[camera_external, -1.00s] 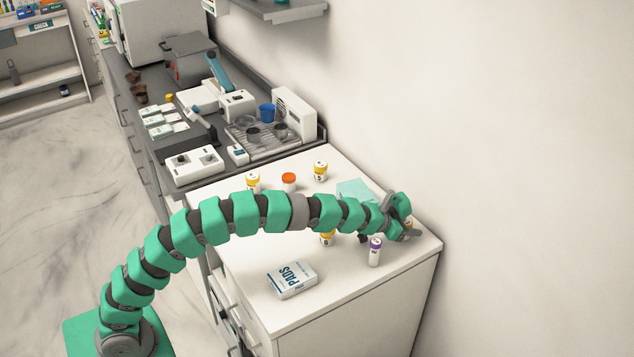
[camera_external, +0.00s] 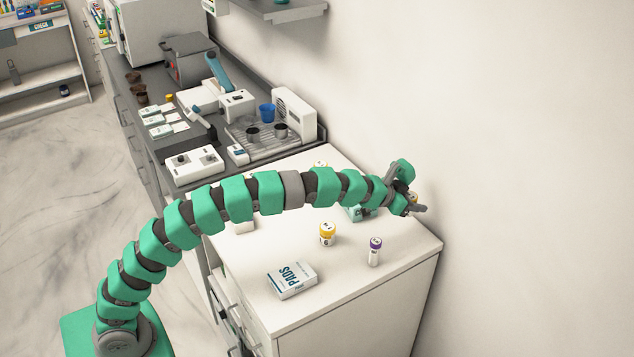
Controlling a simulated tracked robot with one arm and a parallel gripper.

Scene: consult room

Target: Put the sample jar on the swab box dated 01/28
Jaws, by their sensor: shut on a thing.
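My gripper (camera_external: 418,206) is at the far right end of the white cabinet top, raised above it near the wall. Several small boxes with white and teal faces (camera_external: 158,119) lie in rows on the dark counter at the upper left, far from my gripper. They may be the swab boxes, but their dates are too small to read. A teal box (camera_external: 360,213) on the cabinet top is partly hidden behind my arm.
A white two-knob device (camera_external: 193,165) and a tray machine (camera_external: 275,135) occupy the dark counter.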

